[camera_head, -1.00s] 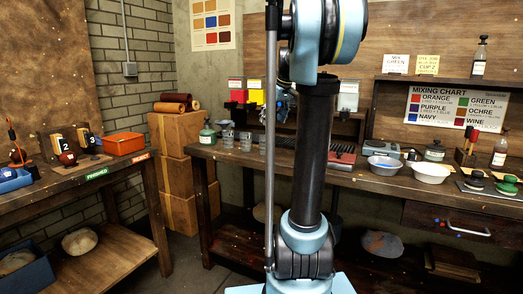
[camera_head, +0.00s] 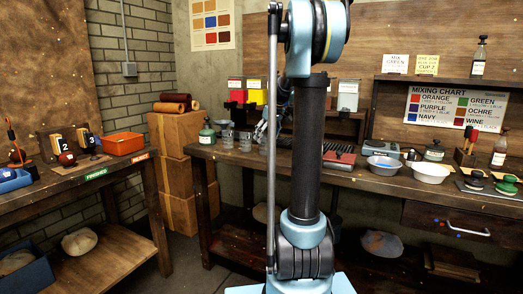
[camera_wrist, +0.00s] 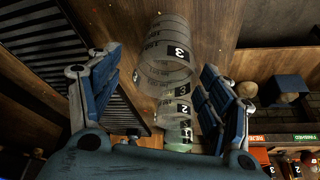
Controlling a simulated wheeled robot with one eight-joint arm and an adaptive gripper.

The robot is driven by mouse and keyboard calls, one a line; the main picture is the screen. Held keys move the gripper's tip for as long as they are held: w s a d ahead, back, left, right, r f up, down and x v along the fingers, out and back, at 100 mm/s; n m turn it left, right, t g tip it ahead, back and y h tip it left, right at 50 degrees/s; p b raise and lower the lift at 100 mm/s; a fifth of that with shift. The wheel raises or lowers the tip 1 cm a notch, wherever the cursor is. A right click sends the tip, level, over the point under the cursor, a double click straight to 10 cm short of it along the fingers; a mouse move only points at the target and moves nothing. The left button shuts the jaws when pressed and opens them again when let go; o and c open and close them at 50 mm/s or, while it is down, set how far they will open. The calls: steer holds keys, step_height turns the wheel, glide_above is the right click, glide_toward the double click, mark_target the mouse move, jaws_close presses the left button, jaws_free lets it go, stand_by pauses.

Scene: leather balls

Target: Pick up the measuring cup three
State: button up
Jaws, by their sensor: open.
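The measuring cup three (camera_wrist: 165,45), clear with a black label "3", shows in the wrist view between my open fingers. My gripper (camera_wrist: 163,62) has one blue finger on each side of it, with gaps visible. Cup two (camera_wrist: 180,108) and another clear cup (camera_wrist: 180,133) line up beyond it. In the head view, clear cups (camera_head: 227,139) (camera_head: 246,141) stand on the back bench. My gripper (camera_head: 264,128) is just right of them, partly hidden behind my arm; any cup there is hard to make out.
Colored bins (camera_head: 256,95) stand behind the gripper. A ribbed dark panel (camera_wrist: 40,60) lies near the left finger in the wrist view.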

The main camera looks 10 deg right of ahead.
mark_target(263, 146)
steer(key=shift+x, duration=3)
steer(key=shift+s+a, duration=0.15)
steer(key=shift+a, duration=0.05)
steer(key=c, duration=1.1)
